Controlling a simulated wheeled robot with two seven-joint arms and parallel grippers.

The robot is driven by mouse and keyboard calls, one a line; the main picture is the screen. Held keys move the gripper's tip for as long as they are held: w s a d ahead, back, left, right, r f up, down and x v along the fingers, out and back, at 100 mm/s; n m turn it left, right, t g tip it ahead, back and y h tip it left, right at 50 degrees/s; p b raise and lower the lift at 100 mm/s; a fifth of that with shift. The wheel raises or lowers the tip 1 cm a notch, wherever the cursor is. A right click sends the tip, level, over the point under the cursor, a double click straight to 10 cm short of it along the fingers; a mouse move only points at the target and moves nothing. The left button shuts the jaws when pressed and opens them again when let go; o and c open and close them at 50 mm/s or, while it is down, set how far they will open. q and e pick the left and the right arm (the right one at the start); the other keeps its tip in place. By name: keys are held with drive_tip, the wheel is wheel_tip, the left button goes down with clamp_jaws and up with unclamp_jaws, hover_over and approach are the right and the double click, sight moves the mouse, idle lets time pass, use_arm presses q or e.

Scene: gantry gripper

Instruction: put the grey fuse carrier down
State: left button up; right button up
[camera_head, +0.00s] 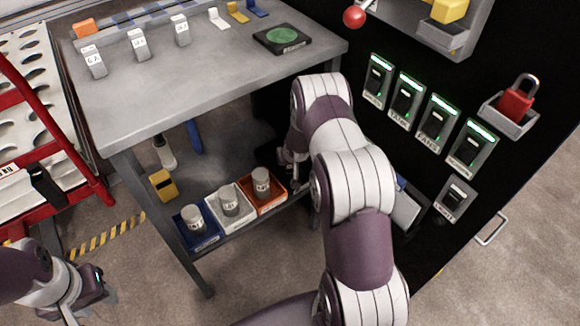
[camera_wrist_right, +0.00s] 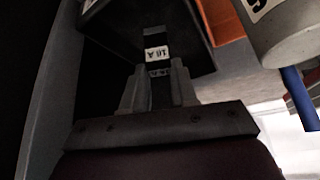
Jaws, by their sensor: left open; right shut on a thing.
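In the right wrist view my right gripper (camera_wrist_right: 158,88) is shut on the fuse carrier (camera_wrist_right: 156,55), a dark narrow piece with a white label. It is held at the open side of a dark bin (camera_wrist_right: 196,35); I cannot tell whether it touches the bin's floor. In the head view my right gripper (camera_head: 291,172) is low over the cart's lower shelf, mostly hidden by my arm, and the carrier is not visible there. My left gripper (camera_head: 98,285) is at lower left, open and empty, away from the cart.
The lower shelf holds blue (camera_head: 207,243), white (camera_head: 243,226) and orange (camera_head: 272,208) trays with grey cylinders. The cart's top (camera_head: 215,75) carries several labelled pieces and a green disc (camera_head: 282,36). A black cabinet with fuse slots (camera_head: 405,100) stands right; a red trolley (camera_head: 55,140) left.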

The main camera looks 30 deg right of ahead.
drive_tip(key=shift+f, duration=0.75)
use_arm(q)
drive_tip(key=shift+f, duration=0.3)
use_arm(e)
drive_tip(key=shift+r, duration=0.15)
drive_tip(key=o, duration=1)
